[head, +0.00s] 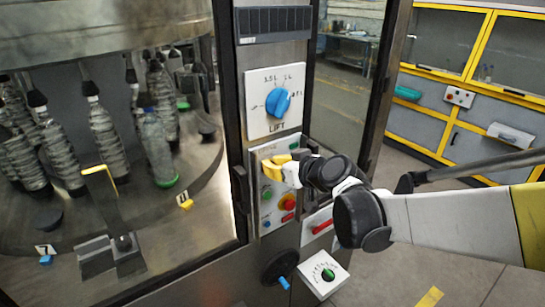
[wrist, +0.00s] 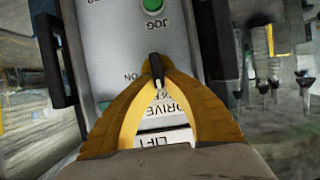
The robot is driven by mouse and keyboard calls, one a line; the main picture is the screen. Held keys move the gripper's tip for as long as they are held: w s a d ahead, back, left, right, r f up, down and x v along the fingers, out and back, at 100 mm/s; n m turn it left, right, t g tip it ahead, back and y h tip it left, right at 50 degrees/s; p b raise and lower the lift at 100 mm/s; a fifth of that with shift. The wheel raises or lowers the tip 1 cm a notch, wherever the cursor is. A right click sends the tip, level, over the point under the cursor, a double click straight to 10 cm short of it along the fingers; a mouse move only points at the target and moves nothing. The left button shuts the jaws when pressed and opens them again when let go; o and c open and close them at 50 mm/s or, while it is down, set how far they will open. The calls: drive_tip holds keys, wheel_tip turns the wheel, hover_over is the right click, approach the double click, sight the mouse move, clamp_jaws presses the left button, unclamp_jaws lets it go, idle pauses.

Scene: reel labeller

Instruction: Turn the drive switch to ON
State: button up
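The drive switch (wrist: 155,68) is a small dark lever on the light control panel (wrist: 112,35). It shows upside down in the wrist view, with the DRIVE label below it, ON to its left and OFF just below right. My gripper's yellow fingers (wrist: 156,72) come together at the switch, one on each side, and look shut on it. In the head view my gripper (head: 276,166) is at the upper part of the panel and hides the switch. I cannot tell for sure which position the switch points to.
Above the panel is the blue LIFT knob (head: 278,102). On the panel below my gripper are a red button (head: 287,202) and other controls. A red handle (head: 322,227) and a black handwheel (head: 280,268) sit lower. Bottles (head: 105,135) stand on the carousel at left.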

drive_tip(key=shift+d, duration=0.1)
clamp_jaws()
drive_tip(key=shift+w+d+f+m+g+y+b, duration=0.15)
drive_tip(key=shift+d+f+m+g+y+b, duration=0.15)
drive_tip(key=shift+m+y+b, duration=1.55)
drive_tip(key=shift+w+d+f+m+g+y+b, duration=0.2)
drive_tip(key=shift+f+m+y+b, duration=0.3)
drive_tip(key=shift+m+b, duration=1.45)
drive_tip(key=shift+w+d+f+m+g+y+b, duration=0.2)
drive_tip(key=shift+m+y+b, duration=0.9)
drive_tip(key=shift+m, duration=1.8)
drive_tip(key=shift+y, duration=0.25)
drive_tip(key=o, duration=0.7)
unclamp_jaws()
